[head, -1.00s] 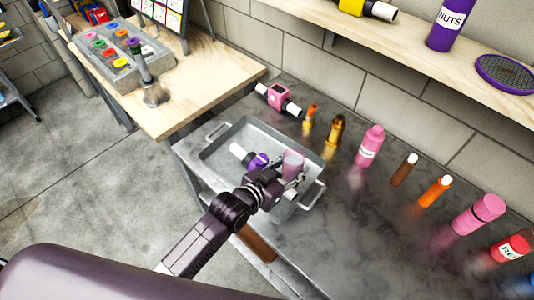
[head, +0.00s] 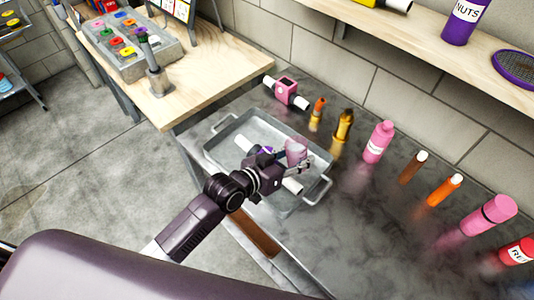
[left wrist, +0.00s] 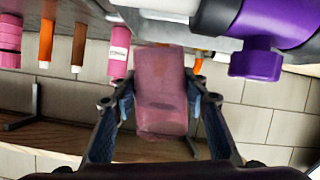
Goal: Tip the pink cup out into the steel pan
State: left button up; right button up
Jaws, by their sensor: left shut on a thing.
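The pink cup (head: 296,152) is a translucent pink tumbler. My left gripper (head: 290,160) is shut on it and holds it above the steel pan (head: 318,191), towards the pan's right end. In the left wrist view the cup (left wrist: 162,92) sits between the two fingers (left wrist: 160,105), and the scene there looks upside down. The cup's exact tilt and contents cannot be told. A purple and white fitting (head: 292,186) lies in the pan, partly hidden by my gripper; it also shows in the left wrist view (left wrist: 258,58). My right gripper is not in view.
A pink valve-like part (head: 287,92), an orange-topped bottle (head: 317,112), a brass bottle (head: 343,126) and a pink bottle (head: 378,142) stand behind the pan. More bottles line the grey bench to the right. A wooden table (head: 200,85) adjoins at left; a shelf (head: 430,45) hangs above.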

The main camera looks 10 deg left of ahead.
aim_at(288, 140)
pick_arm(q)
jog(key=shift+w+a+n+h+b, duration=0.3)
jog(key=shift+n+b, duration=0.2)
jog(key=shift+b, duration=0.4)
jog(key=shift+w+a+r+n+h+b, duration=0.1)
jog(key=shift+a+r+n+h+b, duration=0.2)
jog(key=shift+r, duration=0.2)
jog(key=shift+w+a+r+n+h+b, duration=0.1)
jog(key=shift+a+r+n+h+b, duration=0.15)
jog(key=shift+r, duration=0.25)
jog(key=shift+w+a+r+n+g+h+b, duration=0.3)
jog(key=shift+a+r+n+h+b, duration=0.1)
jog(key=shift+r+n+b, duration=0.3)
jog(key=shift+a+n+h+b, duration=0.1)
jog(key=shift+n+h+b, duration=0.15)
jog(key=shift+n+b, duration=0.45)
jog(key=shift+f+n+h+b, duration=0.35)
jog(key=shift+n+b, duration=0.2)
jog(key=shift+b, duration=0.5)
jog(key=shift+r+n+h, duration=0.75)
jog(key=shift+r+n, duration=0.2)
jog(key=shift+n, duration=0.45)
dwell(1.5)
jog(key=shift+w+a+f+n+b, duration=0.2)
jog(key=shift+a+n+b, duration=0.1)
jog(key=shift+b, duration=0.3)
